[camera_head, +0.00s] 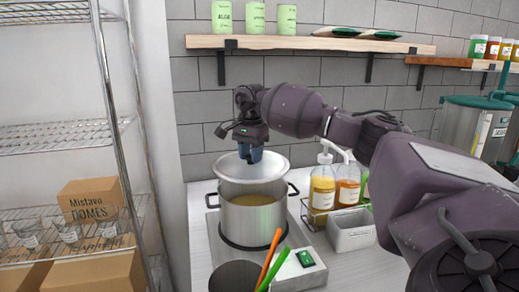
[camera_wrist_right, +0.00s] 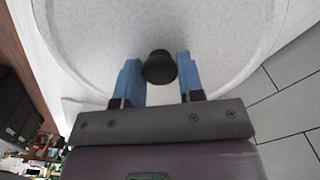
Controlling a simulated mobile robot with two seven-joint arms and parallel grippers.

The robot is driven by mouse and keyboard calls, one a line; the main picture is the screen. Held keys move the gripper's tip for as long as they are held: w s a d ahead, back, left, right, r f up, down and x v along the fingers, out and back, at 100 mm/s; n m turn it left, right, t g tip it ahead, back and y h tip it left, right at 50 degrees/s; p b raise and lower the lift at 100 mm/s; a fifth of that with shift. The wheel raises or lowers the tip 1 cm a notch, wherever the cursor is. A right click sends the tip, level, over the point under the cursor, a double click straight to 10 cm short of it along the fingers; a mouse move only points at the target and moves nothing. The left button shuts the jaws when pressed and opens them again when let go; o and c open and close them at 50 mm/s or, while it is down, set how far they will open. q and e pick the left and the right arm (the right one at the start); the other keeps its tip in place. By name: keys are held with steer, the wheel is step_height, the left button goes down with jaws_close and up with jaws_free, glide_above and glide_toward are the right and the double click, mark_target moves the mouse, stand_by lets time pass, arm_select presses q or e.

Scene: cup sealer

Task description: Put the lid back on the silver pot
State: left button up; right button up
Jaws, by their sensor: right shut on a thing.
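The silver pot (camera_head: 262,222) stands upright on a burner plate, with yellowish-brown liquid showing inside. The light grey round lid (camera_head: 270,168) is above the pot's far side, a little tilted, and the pot's front opening shows below it. My right gripper (camera_head: 250,155) is shut on the lid's black knob. In the right wrist view, the knob (camera_wrist_right: 159,67) sits between the blue fingertips of the right gripper (camera_wrist_right: 158,70), with the pale underlying lid (camera_wrist_right: 220,40) filling the picture. Whether the lid's far edge touches the pot rim is hard to tell. My left gripper is not in view.
The burner (camera_head: 310,276) has a green-labelled front panel. Orange and green sticks (camera_head: 270,257) rise from a dark container (camera_head: 236,276) in front of the pot. Pump bottles (camera_head: 322,190) and a grey bin (camera_head: 351,230) stand right. A wire rack (camera_head: 60,135) is left; a shelf hangs above.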

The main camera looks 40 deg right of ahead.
steer(key=shift+w+d, duration=0.2)
steer(key=shift+d, duration=0.4)
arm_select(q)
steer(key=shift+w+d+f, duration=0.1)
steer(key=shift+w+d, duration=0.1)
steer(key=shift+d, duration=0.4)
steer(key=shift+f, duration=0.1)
arm_select(e)
steer(key=shift+f, duration=0.15)
steer(key=shift+a+f+b, duration=0.1)
steer(key=shift+f+b, duration=0.35)
steer(key=shift+b, duration=0.2)
step_height(320, 180, down, 3)
steer(key=shift+r+b, duration=0.1)
steer(key=shift+b, duration=1.05)
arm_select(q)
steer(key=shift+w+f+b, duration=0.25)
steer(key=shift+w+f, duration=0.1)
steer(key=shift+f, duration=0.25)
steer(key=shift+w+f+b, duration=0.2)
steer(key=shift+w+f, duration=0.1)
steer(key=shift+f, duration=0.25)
arm_select(e)
steer(key=shift+f, duration=1.15)
arm_select(q)
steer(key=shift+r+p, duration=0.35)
steer(key=shift+p, duration=0.05)
arm_select(e)
steer(key=shift+r, duration=0.1)
